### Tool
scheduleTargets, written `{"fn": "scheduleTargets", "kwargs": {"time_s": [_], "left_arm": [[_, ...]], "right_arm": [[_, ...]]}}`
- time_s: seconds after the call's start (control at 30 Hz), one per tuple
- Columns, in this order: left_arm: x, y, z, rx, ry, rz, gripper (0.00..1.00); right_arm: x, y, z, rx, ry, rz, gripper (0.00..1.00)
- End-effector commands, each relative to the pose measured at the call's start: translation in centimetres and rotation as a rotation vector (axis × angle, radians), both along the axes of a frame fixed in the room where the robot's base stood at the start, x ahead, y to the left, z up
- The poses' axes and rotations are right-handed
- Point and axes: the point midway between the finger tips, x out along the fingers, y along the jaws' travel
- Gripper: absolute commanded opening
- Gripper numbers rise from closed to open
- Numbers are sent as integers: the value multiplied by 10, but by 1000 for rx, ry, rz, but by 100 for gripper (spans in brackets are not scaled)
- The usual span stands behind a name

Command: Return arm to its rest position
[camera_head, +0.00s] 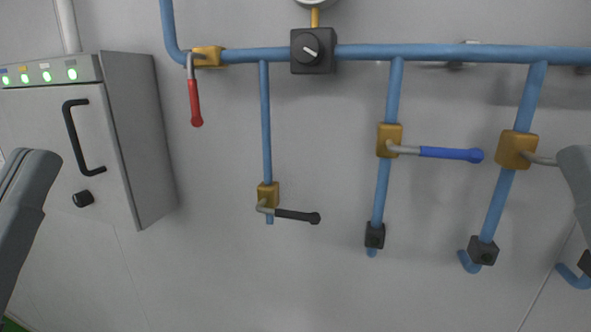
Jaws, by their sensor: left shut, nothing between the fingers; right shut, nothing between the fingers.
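My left gripper (32,158) shows at the left edge as grey fingers pointing up, close together, in front of the grey cabinet. It is shut and holds nothing. My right gripper (574,158) shows only in part at the right edge, in front of the end of a valve lever. It is shut and holds nothing. The rest of both arms is outside the view or cut off by the frame edges.
A grey cabinet (152,150) with a black handle (72,135) and green lights is on the left wall. Blue pipes (430,53) carry valves with a red lever (194,103), a black lever (295,215) and a blue lever (450,154). Space before the middle wall is clear.

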Motion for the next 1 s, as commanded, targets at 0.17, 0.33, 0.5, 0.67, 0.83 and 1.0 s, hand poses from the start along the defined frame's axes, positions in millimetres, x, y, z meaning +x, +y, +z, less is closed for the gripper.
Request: {"fn": "scheduleTargets", "kwargs": {"time_s": [0.17,0.33,0.5,0.67,0.83,1.0], "left_arm": [[-6,11,58,-102,-12,-44,0],[-5,10,121,-101,-11,-44,0],[-5,10,178,-100,-10,-44,0],[-5,10,192,-100,-10,-44,0],[-5,10,188,-100,-10,-44,0],[-5,10,188,-100,-10,-44,0]], "right_arm": [[0,0,54,0,-1,0,0],[0,0,117,0,-1,0,0],[0,0,174,0,-1,0,0],[0,0,188,0,0,0,0],[0,0,183,0,1,0,0],[0,0,183,0,1,0,0]]}}
